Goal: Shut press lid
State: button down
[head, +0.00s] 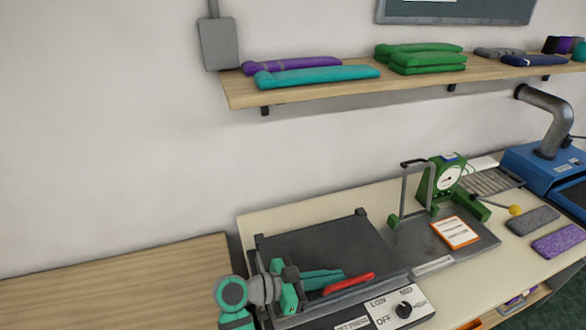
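The press (398,311) stands at the front of the bench, with a dial marked OFF, LOW and MED on its front panel. Its dark flat lid (335,243) lies low and roughly level over the body. I cannot tell if a gap is left under it. A red handle (348,284) shows at the lid's front edge. My gripper (334,280), with teal fingers, is at the lid's front left, close to the handle's left end. Contact with the handle and the finger opening are unclear at this angle.
A grey tray (478,255) with an orange-edged card (455,232) and a green dial gauge (446,178) stands right of the press. A blue machine (540,170) is farther right. A shelf (240,95) with folded knits runs above. The wooden surface (110,295) at left is clear.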

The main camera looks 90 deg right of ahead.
jog(key=shift+f, duration=0.4)
jog(key=shift+w, duration=0.3)
jog(key=v, duration=0.7)
jog(key=r+v, duration=0.1)
jog(key=v, duration=0.2)
jog(key=shift+a, duration=0.1)
